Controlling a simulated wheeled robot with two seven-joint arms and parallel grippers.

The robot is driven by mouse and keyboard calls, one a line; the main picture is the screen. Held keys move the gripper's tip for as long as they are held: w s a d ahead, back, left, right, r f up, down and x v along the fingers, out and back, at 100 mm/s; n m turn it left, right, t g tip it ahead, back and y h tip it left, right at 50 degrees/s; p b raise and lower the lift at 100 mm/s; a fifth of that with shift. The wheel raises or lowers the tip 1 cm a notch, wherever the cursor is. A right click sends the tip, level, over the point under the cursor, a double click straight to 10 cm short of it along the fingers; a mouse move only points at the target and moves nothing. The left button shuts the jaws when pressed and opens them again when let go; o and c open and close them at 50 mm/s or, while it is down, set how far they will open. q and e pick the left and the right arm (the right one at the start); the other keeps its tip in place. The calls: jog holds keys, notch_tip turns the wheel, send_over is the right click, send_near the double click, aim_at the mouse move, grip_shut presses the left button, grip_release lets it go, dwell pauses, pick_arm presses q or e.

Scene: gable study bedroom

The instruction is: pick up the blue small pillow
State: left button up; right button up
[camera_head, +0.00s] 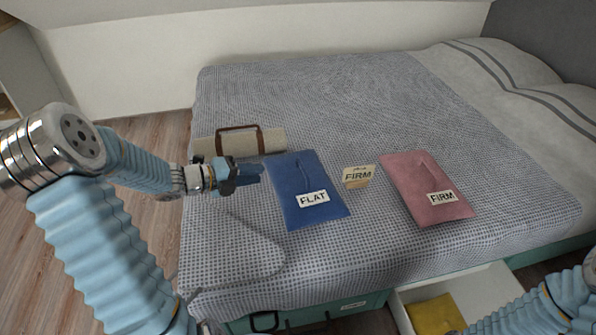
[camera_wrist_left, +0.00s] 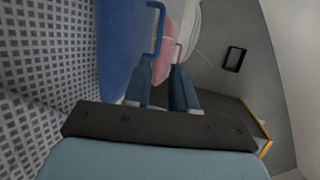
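The blue small pillow (camera_head: 288,187) lies flat on the bed, with a white FLAT label and a thin blue handle loop on top. My left gripper (camera_head: 258,175) is beside the pillow's left edge, pointing toward it. In the left wrist view, the two fingers (camera_wrist_left: 161,66) are apart with nothing held between them. The blue pillow (camera_wrist_left: 118,45) stands left of the fingers there, and its handle (camera_wrist_left: 158,30) is just beyond the left fingertip. I cannot tell whether a finger touches it. My right arm shows at the lower right; its gripper is out of view.
A card reading FIRM (camera_head: 358,174) stands on the bed right of the blue pillow. A pink pillow (camera_head: 408,178) labelled FIRM lies farther right. A beige roll with brown straps (camera_head: 205,147) lies behind my gripper. An open drawer (camera_head: 482,290) holds something yellow (camera_head: 435,312).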

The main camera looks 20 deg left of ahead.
pick_arm(q)
send_near(295, 179)
jog(key=w+d+r, duration=0.2)
jog(key=w, duration=0.1)
jog(key=shift+w+d+r, duration=0.25)
jog(key=shift+d+r, duration=0.05)
jog(key=shift+b+x, duration=0.3)
jog(key=shift+x, duration=2.45)
jog(key=shift+d+f, duration=0.1)
grip_shut()
